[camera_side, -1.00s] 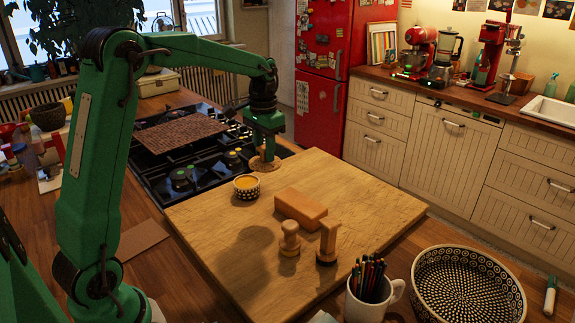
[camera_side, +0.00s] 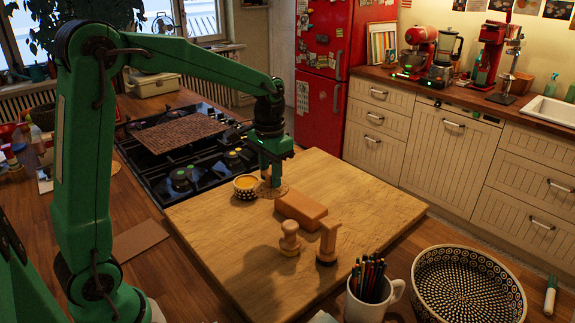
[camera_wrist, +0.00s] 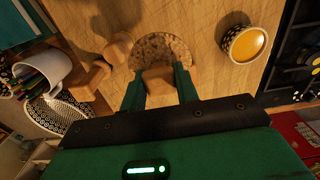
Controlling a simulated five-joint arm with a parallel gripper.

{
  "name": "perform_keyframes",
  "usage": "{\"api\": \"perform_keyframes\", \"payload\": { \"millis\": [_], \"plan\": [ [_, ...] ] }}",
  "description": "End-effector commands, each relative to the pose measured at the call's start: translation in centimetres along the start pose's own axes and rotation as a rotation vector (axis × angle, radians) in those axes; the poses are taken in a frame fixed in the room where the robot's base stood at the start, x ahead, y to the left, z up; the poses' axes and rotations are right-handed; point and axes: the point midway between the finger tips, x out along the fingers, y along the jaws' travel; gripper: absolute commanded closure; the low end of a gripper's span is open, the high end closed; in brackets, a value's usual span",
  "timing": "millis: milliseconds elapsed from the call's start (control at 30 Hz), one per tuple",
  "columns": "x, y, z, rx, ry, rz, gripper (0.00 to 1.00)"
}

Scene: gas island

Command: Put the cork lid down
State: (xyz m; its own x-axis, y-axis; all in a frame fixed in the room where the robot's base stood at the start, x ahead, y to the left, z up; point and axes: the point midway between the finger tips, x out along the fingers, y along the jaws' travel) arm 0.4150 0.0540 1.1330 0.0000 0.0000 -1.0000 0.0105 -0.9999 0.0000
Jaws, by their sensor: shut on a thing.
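The cork lid (camera_side: 273,191) is a flat, speckled brown disc with a wooden knob. In the side view it is low at the wooden board, just right of the small patterned bowl (camera_side: 246,188). In the wrist view the lid (camera_wrist: 160,46) is ahead of the fingers. My gripper (camera_side: 268,180) is above it, pointing down, and its fingers (camera_wrist: 159,92) are shut on the knob. The bowl (camera_wrist: 246,44) has yellow contents and a dotted rim. I cannot tell whether the lid touches the board.
The wooden board (camera_side: 350,195) has free room on its right. A wooden block (camera_side: 301,210) lies close in front of the lid, with two small wooden pieces nearer the camera. A pencil mug (camera_side: 371,298) and a large patterned bowl (camera_side: 467,285) stand in front. The stove (camera_side: 205,160) is behind.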

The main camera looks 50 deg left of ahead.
Motion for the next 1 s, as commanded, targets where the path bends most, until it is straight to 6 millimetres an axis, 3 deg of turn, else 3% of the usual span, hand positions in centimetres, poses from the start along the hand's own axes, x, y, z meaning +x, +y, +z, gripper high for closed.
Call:
{"api": "perform_keyframes", "payload": {
  "millis": [200,467,767,1000],
  "plan": [
    [1.4,3.7,3.1,0.010,0.000,0.000,0.92],
    [2.3,5.5,5.0,0.011,0.001,0.000,0.92],
    [2.6,5.3,5.1,0.009,0.000,0.000,0.92],
    [4.1,2.9,4.4,0.005,-0.002,0.000,0.92]
  ]
}}
